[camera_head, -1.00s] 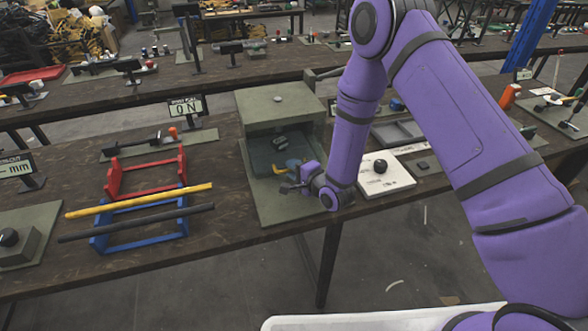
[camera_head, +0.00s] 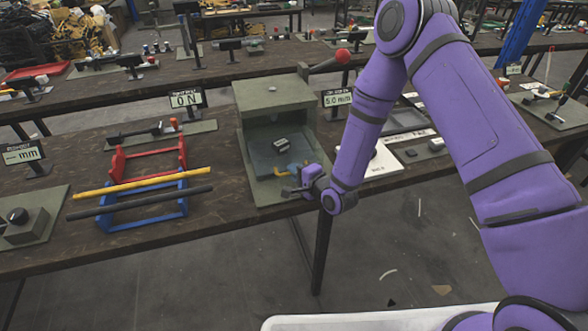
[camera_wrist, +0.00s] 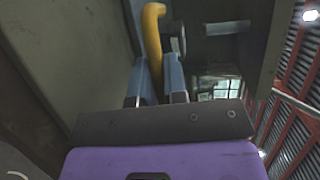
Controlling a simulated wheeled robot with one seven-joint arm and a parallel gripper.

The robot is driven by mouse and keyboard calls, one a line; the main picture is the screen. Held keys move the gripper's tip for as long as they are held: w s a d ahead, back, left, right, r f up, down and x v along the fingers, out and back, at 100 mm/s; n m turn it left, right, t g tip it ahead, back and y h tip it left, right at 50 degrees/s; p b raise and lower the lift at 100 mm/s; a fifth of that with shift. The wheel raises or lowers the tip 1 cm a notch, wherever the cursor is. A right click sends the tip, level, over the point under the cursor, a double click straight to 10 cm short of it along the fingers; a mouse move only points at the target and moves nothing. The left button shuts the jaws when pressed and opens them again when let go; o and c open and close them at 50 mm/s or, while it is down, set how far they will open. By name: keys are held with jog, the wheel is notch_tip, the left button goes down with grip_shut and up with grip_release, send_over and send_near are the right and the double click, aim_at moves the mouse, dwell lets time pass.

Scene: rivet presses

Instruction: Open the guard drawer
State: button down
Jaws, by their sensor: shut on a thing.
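The rivet press (camera_head: 272,100) is a grey-green box on a matching base plate (camera_head: 262,190), with an open front. A dark drawer (camera_head: 262,160) shows in that opening with a small metal part (camera_head: 282,144) on it. A yellow handle (camera_head: 281,172) is at the drawer's front; it also shows in the wrist view (camera_wrist: 152,35) as a curved yellow bar. My gripper (camera_head: 288,186) is at the front of the press. In the wrist view its two blue-grey fingers (camera_wrist: 157,88) are closed on either side of the yellow handle.
A red-knobbed lever (camera_head: 343,56) rises at the press's right. A red-and-blue rack (camera_head: 140,215) with a yellow and a dark bar stands left. A "0 N" display (camera_head: 186,99) and a "5.0 mm" display (camera_head: 337,98) stand nearby. A white plate (camera_head: 378,165) lies right, partly behind my arm.

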jog(key=s, duration=0.2)
jog(key=s+d, duration=0.1)
jog(key=s, duration=0.1)
jog(key=s+d, duration=0.1)
jog(key=s, duration=0.1)
jog(key=shift+s, duration=0.25)
jog(key=c, duration=1.5)
grip_release()
jog(key=shift+o, duration=0.2)
jog(key=v, duration=1)
jog(key=shift+s+d, duration=0.2)
jog(key=shift+s, duration=0.1)
jog(key=shift+w+r, duration=0.1)
jog(key=shift+r, duration=0.05)
